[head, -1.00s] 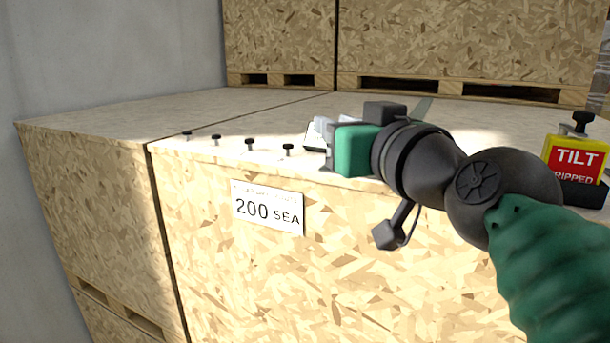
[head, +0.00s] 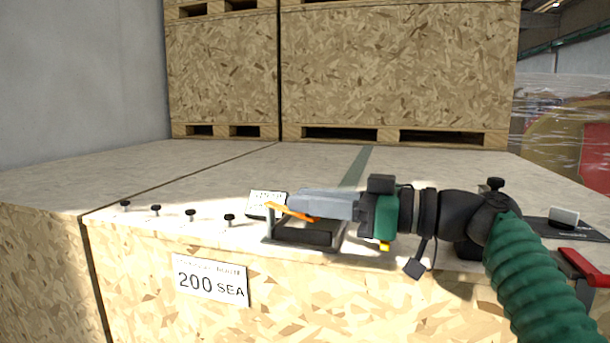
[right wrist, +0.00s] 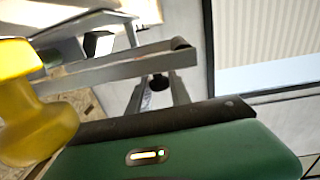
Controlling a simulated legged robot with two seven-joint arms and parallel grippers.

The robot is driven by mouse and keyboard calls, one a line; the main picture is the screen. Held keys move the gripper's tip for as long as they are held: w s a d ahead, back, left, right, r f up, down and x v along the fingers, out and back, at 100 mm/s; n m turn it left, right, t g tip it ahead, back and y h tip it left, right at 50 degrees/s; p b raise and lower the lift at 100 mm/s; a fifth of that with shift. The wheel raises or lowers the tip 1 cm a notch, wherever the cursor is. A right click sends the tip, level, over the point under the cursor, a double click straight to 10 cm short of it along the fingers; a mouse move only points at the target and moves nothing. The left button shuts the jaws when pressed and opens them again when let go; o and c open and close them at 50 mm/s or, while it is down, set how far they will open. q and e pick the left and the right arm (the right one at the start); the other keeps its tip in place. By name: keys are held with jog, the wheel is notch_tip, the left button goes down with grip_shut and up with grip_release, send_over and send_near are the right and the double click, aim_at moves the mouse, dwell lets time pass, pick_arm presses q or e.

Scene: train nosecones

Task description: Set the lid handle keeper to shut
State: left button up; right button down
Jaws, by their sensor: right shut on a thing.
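A small fixture with a dark base and grey uprights (head: 268,225) sits at the front edge of the crate top. An orange lever (head: 280,209), which looks like the keeper, lies across its top at a slant. My right gripper (head: 296,204) reaches in from the right, its grey fingers shut over the lever's right part; the grip itself is hidden. In the right wrist view, a grey bar (right wrist: 110,68) crosses in front of the green gripper body, and a black knob (right wrist: 158,82) shows behind it. My left gripper is not in view.
Several black knobs (head: 190,215) line the front edge to the left. A white label plate (head: 268,200) stands behind the fixture, and a "200 SEA" sign (head: 211,281) is on the front. A red-ended part (head: 585,262) is at right. Stacked crates (head: 400,75) stand behind.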

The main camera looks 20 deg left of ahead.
jog(key=shift+w+d+f+n+g+p, duration=0.15)
jog(key=shift+w+n+g+p, duration=0.25)
jog(key=shift+g+p, duration=0.25)
jog(key=c, duration=1.5)
grip_release()
jog(key=shift+f, duration=0.1)
jog(key=shift+o, duration=1.5)
jog(key=shift+w+a, duration=0.2)
jog(key=shift+a, duration=0.05)
jog(key=shift+s, duration=0.1)
jog(key=d, duration=0.4)
jog(key=d+b, duration=0.1)
jog(key=d, duration=0.2)
jog(key=shift+w+d, duration=0.1)
jog(key=shift+w, duration=0.25)
jog(key=shift+d, duration=0.3)
